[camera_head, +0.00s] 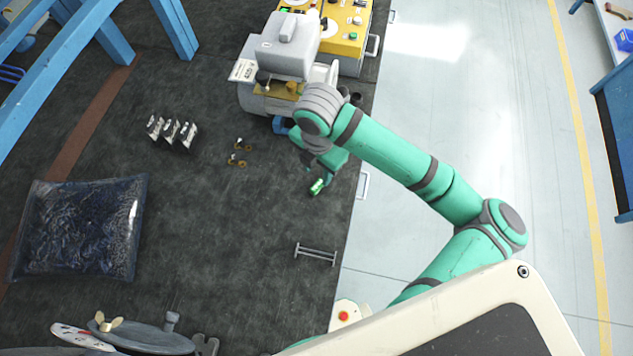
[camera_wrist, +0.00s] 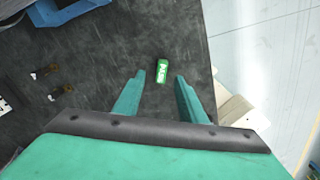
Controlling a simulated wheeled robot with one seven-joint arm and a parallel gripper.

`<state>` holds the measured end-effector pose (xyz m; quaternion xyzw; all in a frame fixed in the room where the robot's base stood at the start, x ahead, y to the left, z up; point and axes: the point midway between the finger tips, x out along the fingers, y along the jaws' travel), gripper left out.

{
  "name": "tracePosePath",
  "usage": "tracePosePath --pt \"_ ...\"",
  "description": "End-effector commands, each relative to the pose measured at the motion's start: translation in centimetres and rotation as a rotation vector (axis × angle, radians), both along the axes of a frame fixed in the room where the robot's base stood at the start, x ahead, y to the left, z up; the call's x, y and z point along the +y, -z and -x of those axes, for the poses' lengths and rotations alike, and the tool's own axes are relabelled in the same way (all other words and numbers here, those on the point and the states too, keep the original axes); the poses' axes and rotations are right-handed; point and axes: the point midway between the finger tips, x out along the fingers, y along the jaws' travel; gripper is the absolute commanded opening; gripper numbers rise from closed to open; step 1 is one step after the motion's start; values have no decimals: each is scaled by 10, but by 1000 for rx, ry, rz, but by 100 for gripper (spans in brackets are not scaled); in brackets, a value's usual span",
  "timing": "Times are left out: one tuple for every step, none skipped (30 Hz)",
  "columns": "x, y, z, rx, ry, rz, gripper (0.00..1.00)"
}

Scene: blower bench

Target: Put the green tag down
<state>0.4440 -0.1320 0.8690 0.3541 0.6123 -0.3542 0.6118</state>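The green tag (camera_head: 317,186) with white lettering lies on the dark bench top near the bench's right edge. It also shows in the wrist view (camera_wrist: 162,71), just past the fingertips and between their lines. My gripper (camera_wrist: 159,77) is open, with a clear gap between each finger and the tag. In the head view my gripper (camera_head: 322,176) is right beside the tag, and its fingers are small and partly hidden by the arm.
The grey blower (camera_head: 290,45) and a yellow control box (camera_head: 347,40) stand behind my gripper. Small brass parts (camera_head: 237,160) and several metal blocks (camera_head: 172,131) lie to the left. A metal handle (camera_head: 315,254) lies in front. Bare bench is left of the tag.

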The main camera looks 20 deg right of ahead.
Motion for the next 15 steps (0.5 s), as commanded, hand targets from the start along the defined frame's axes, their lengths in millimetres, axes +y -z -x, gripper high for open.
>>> tracePosePath --pt "0 5 0 2 0 -1 38" --pt "1 7 0 0 -1 -1 38" --pt "1 9 0 0 -1 0 38" --pt "1 10 0 -1 -1 0 38" --pt "1 12 0 -1 -2 0 38" --pt "1 14 0 0 -2 -1 38" --pt "1 17 1 0 -2 -2 38" --pt "1 20 1 1 -2 -3 38" --pt "1 25 1 0 -2 -2 38" --pt "1 29 1 1 -1 -3 38" --pt "1 34 2 2 -1 -3 38" --pt "0 40 3 1 0 -3 38" --pt "-1 44 3 1 0 -3 38" --pt "-1 48 3 2 0 -1 38" --pt "-1 53 3 1 1 -2 38"
